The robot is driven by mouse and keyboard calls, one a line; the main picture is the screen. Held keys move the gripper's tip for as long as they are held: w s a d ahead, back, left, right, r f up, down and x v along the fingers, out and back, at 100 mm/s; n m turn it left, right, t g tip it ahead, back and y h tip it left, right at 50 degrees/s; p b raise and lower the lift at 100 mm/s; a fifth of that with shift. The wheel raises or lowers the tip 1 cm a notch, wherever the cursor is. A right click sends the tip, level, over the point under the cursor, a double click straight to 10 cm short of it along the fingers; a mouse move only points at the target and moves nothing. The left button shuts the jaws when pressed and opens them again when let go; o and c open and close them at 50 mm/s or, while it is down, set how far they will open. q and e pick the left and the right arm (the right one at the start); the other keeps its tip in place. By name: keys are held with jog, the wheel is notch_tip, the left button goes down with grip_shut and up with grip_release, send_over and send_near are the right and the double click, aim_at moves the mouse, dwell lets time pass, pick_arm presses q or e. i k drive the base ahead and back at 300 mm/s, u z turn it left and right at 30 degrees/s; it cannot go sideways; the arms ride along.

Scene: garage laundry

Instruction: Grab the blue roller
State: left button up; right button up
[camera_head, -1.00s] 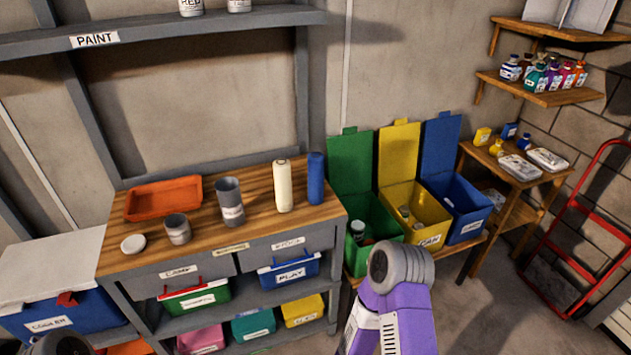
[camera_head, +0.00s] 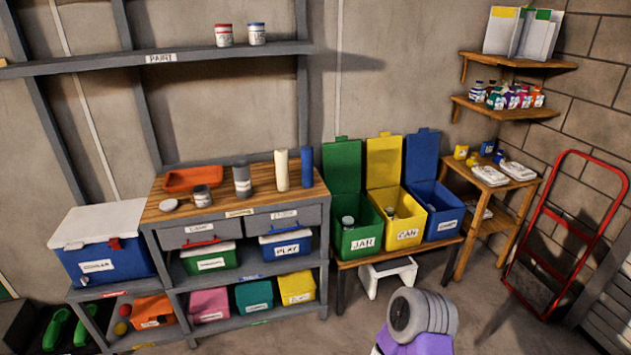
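The blue roller (camera_head: 307,167) stands upright at the right end of the wooden workbench top (camera_head: 238,202). A cream roller (camera_head: 281,170) stands upright just to its left. A purple and grey part of my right arm shows at the bottom, well in front of the bench and away from the roller. Neither gripper's fingers are in view.
A grey cylinder (camera_head: 242,179), a small can (camera_head: 202,196) and an orange tray (camera_head: 194,179) share the bench top. Open green (camera_head: 357,240), yellow (camera_head: 403,229) and blue (camera_head: 440,220) bins stand to the right. A white step stool (camera_head: 388,275) and red hand truck (camera_head: 590,225) are on the floor.

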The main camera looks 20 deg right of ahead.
aim_at(306, 151)
jog(key=z, duration=0.8)
jog(key=i, duration=1.3)
jog(key=u, duration=0.2)
